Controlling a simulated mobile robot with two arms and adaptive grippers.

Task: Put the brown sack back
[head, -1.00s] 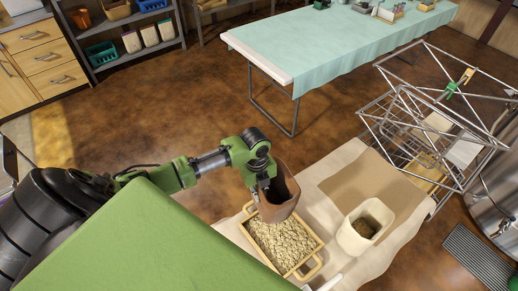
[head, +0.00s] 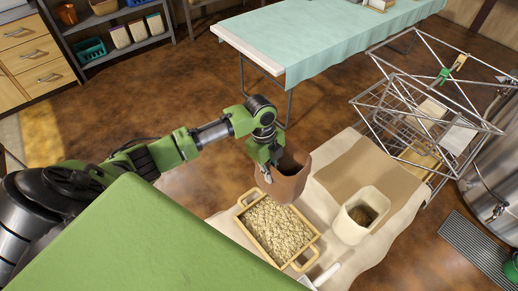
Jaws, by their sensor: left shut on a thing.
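The brown sack (head: 288,178), open at the top, hangs in my left gripper (head: 267,172) in the head view. The gripper is shut on the left side of its rim and holds it roughly upright. The sack appears just beyond the far edge of a wooden tray (head: 307,260) of pale flakes. I cannot tell whether its bottom touches anything. My right gripper is not in view.
A wire rack (head: 420,105) stands behind on the right. A teal-covered table (head: 325,45) is at the back. Shelves (head: 135,44) stand at back left.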

